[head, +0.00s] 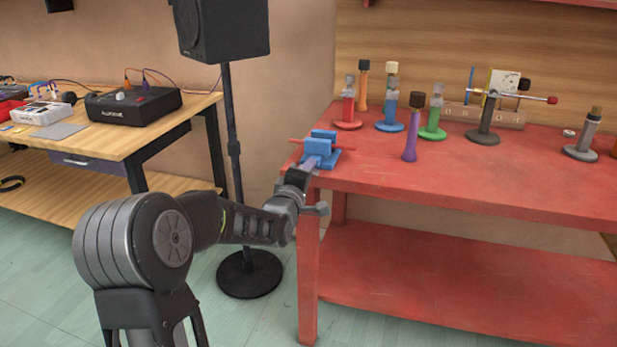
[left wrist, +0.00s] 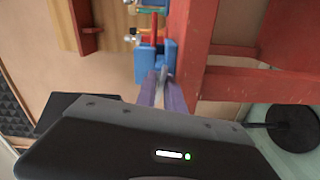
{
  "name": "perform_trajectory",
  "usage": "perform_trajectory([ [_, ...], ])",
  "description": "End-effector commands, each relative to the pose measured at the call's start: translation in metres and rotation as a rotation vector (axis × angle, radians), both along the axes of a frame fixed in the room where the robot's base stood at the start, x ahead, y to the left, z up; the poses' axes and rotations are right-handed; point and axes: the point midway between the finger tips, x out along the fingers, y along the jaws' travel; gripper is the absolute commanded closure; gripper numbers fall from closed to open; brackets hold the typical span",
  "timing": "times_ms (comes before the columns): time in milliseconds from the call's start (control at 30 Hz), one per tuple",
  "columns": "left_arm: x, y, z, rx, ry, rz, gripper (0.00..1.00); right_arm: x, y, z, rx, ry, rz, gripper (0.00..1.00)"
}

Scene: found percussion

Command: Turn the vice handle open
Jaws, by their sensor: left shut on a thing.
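The blue vice (head: 320,145) sits on the near left corner of the red workbench, with a thin red bar showing across it. It also shows in the left wrist view (left wrist: 169,54), just beyond my fingertips. My left gripper (head: 311,162) reaches the front of the vice from the left, below and in front of it. In the left wrist view my two purplish fingers (left wrist: 162,80) are close together, with a narrow grey piece between them at the vice's front. I take it for the vice handle; the fingers hide most of it. My right gripper is not in view.
The red workbench (head: 460,185) holds several coloured upright tools behind and right of the vice, with a purple one (head: 411,137) nearest. A speaker stand (head: 231,150) rises close behind my left arm. A wooden desk (head: 130,145) stands at left.

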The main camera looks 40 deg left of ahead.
Motion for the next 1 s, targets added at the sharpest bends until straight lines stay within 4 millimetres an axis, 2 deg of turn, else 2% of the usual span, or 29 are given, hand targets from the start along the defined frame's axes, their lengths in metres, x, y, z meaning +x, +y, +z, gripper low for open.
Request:
perform_trajectory([
  [133, 0.000, 0.000, 0.000, 0.001, 0.003, 0.000, 1.00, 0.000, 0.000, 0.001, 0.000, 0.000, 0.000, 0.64],
  [167, 0.000, 0.000, 0.000, 0.001, 0.003, 0.000, 0.85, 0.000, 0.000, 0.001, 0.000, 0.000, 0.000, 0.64],
  [233, 0.000, 0.000, 0.000, 0.002, 0.003, 0.000, 0.79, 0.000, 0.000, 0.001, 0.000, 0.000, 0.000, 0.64],
  [500, -0.001, 0.000, 0.000, 0.003, 0.002, 0.000, 0.79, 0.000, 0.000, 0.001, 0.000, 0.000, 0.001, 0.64],
  [633, -0.008, -0.002, 0.000, 0.003, 0.002, 0.000, 0.79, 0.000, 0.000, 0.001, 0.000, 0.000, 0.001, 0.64],
  [1000, -0.061, -0.021, 0.000, 0.003, 0.002, 0.000, 0.79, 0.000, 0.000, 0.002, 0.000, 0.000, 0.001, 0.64],
])
